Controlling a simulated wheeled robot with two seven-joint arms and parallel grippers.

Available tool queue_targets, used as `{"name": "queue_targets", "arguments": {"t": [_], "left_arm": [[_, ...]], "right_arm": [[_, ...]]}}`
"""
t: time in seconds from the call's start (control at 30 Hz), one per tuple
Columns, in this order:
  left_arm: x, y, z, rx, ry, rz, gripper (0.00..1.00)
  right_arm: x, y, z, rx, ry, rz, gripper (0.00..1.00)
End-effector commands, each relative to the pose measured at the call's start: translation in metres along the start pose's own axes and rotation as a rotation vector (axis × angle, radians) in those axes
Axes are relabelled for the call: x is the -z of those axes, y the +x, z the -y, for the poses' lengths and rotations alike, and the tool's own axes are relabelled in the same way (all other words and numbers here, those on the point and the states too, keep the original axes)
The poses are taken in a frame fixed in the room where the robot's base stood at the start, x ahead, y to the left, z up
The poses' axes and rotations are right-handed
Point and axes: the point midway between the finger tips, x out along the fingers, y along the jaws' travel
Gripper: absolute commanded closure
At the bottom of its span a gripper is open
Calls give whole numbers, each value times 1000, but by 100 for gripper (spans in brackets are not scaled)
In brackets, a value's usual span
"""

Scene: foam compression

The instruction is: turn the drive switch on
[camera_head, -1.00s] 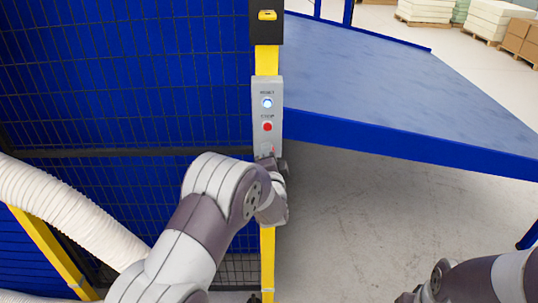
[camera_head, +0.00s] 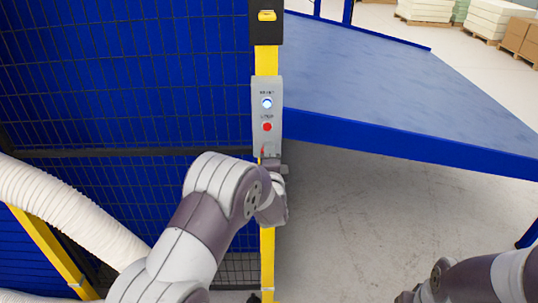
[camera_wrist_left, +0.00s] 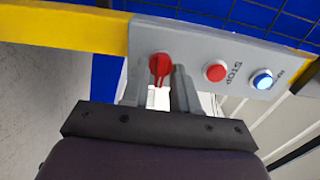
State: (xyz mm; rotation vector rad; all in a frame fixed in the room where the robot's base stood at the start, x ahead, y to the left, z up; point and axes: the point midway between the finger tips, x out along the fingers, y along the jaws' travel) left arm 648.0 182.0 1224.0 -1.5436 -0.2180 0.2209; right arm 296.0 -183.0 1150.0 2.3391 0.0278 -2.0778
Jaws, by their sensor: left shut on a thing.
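The drive switch is a red knob (camera_wrist_left: 160,66) at the lower end of a grey control box (camera_head: 260,86). In the left wrist view it sits between the two grey fingers of my left gripper (camera_wrist_left: 159,78), which is shut on it. In the head view a small red part of the switch (camera_head: 262,152) shows just above my left gripper (camera_head: 269,162), and my wrist hides much of that area. My right gripper is not in view; only part of my right arm shows at the lower right.
The box also carries a red stop button (camera_head: 267,127) and a lit blue-white button (camera_head: 267,103). It is mounted on a yellow post (camera_head: 267,62) beside blue mesh fencing (camera_head: 120,80). A blue conveyor table (camera_head: 390,90) lies close on the right, with open floor below.

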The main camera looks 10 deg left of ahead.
Motion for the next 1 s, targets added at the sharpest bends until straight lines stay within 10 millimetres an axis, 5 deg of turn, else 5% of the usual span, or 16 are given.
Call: {"name": "queue_targets", "arguments": {"t": [0.17, 0.2, 0.57, 1.0], "left_arm": [[0, 0, -1, -2, 1, 0, 100], [0, 0, -1, -2, 0, 0, 64], [1, -6, -2, -1, 0, -1, 64], [0, -106, -4, -1, 0, -3, 64]], "right_arm": [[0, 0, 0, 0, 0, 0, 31], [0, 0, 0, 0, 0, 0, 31], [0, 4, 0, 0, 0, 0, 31], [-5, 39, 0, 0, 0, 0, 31]]}}
